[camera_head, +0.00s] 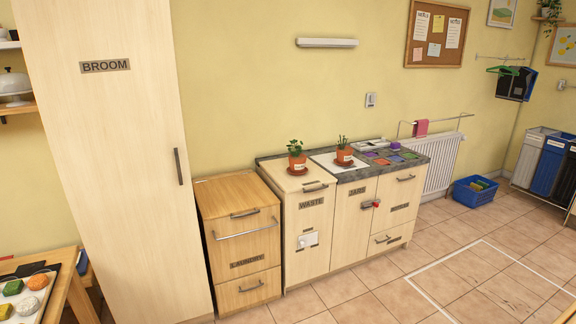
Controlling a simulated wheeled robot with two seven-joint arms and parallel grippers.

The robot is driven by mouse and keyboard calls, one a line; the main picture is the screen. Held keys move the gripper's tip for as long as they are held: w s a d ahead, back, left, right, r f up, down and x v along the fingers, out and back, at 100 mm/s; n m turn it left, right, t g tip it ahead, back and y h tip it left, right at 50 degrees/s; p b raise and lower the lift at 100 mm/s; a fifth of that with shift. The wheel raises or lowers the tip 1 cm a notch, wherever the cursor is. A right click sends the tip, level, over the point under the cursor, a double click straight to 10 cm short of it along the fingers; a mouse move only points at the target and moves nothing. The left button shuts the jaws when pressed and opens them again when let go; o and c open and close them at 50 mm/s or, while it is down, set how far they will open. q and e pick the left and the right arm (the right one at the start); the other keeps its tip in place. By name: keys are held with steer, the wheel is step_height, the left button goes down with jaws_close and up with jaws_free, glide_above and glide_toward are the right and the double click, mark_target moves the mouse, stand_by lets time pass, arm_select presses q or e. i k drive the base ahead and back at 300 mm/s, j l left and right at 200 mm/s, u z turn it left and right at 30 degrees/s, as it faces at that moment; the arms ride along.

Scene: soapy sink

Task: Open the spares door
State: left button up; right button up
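No door with a readable "spares" label shows. The low cabinet has a pale door labelled WASTE (311,220), with a bar handle and a white plate on its front. To its right is a door labelled JARS (352,222), with a dark and red fitting (370,204) at its right edge. The right unit has a front (403,190) whose small label is too small to read, above a lower drawer (388,240). All these fronts look closed. Neither of my grippers is in view.
A tall BROOM cupboard (110,150) and a wooden LAUNDRY unit (240,240) stand left of the cabinet. Two potted plants (297,155) (344,150) stand on top. A blue crate (474,192) lies right, by the radiator (442,165). Tiled floor (370,300) in front is clear.

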mark_target(380, 242)
steer(key=i+z, duration=0.4)
steer(key=i+j+z, duration=0.25)
steer(key=i+z, duration=0.15)
steer(key=i, duration=0.15)
steer(key=i+j+z, duration=0.4)
steer(key=i+l, duration=0.05)
steer(key=i, duration=0.05)
